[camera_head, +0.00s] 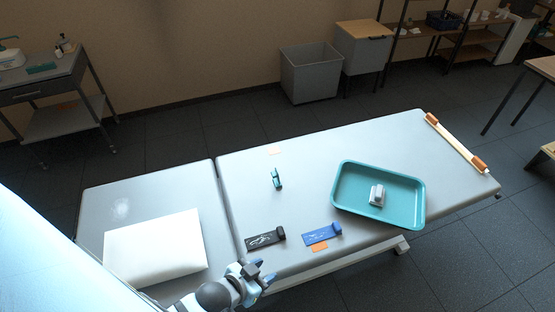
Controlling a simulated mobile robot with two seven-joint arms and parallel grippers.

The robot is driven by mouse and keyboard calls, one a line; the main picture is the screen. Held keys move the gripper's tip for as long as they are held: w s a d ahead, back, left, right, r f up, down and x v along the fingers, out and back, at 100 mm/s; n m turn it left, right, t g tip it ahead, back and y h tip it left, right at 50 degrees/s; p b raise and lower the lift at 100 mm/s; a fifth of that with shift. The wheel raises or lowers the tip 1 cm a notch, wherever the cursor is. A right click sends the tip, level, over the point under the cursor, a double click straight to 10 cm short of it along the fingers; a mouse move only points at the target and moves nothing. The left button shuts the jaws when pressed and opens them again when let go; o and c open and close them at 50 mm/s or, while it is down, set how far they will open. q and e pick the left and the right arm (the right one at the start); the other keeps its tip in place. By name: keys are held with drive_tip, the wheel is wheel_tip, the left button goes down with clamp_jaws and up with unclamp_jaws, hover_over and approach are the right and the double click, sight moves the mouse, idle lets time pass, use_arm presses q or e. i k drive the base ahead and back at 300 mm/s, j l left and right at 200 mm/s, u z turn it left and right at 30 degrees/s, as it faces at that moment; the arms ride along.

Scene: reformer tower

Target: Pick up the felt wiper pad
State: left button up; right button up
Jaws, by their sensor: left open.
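I cannot tell for certain which object is the felt wiper pad. A small white and grey block (377,194) lies inside the teal tray (341,205), right of the middle of the grey padded table; it may be the pad. My left gripper (264,271) is open and empty at the table's near edge, just below the black piece (266,238). It is well left of the tray and nearer to me. My right gripper is not in view.
A blue piece (322,234) lies between the black piece and the tray. A small green object (277,179) stands farther back. A white cushion (154,246) lies on the left section, and a wooden-handled bar (457,145) at the right end.

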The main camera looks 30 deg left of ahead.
sight(377, 193)
drive_tip(key=i+l, duration=0.2)
drive_tip(key=l, duration=0.15)
drive_tip(key=i+l, duration=0.2)
drive_tip(key=l, duration=0.2)
drive_tip(key=i+l, duration=0.2)
drive_tip(key=l, duration=0.15)
drive_tip(key=i+l, duration=0.45)
drive_tip(key=l, duration=0.25)
